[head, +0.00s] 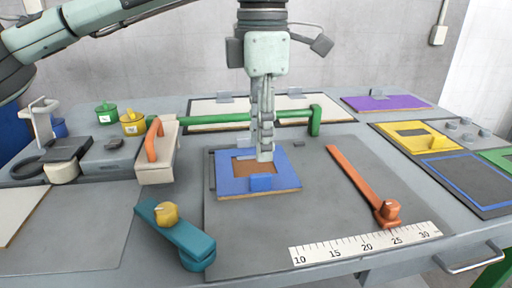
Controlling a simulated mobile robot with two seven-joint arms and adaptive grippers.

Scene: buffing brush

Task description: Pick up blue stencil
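My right gripper is out of view.
A green bar (215,118) stands behind the stencil. An orange bar (355,180) and a white ruler (365,243) lie right, a teal tool (180,238) front left, and a beige block with orange handle (158,160) left. Yellow (440,143) and purple (385,103) stencils lie right.

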